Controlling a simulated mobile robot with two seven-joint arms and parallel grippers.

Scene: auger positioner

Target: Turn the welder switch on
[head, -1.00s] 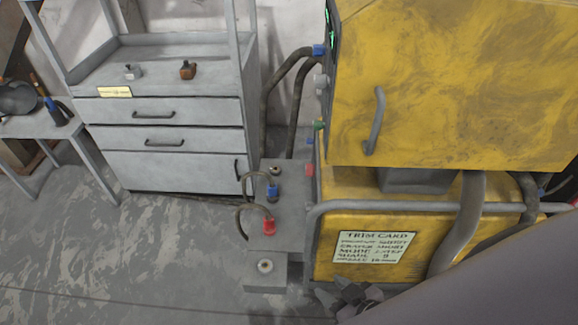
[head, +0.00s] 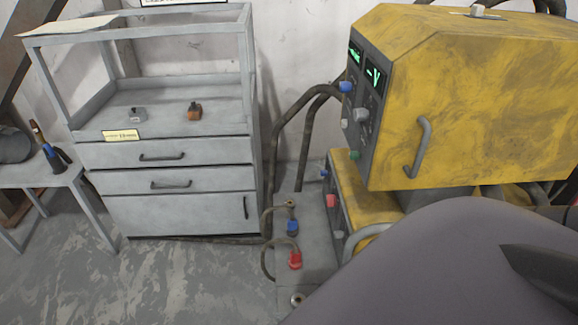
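The welder (head: 480,105) is a yellow, worn box at the right in the head view, with a grey handle (head: 418,148) on its side. Its narrow front panel (head: 372,100) faces left and shows at a steep angle. The panel bears lit green displays (head: 374,78), a blue knob (head: 345,87), a grey knob (head: 361,115) and a green connector (head: 355,155). I cannot tell which part is the switch. A small pale fitting (head: 480,11) sits on top of the welder. Neither of my grippers shows; a large purple-grey part of my arm covers the lower right.
A grey drawer cabinet (head: 180,212) with an open shelf stands at the left. A small grey table (head: 45,178) is at the far left. A grey box with blue (head: 292,227) and red (head: 295,260) plugs stands below the welder panel. The floor (head: 140,285) at the lower left is clear.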

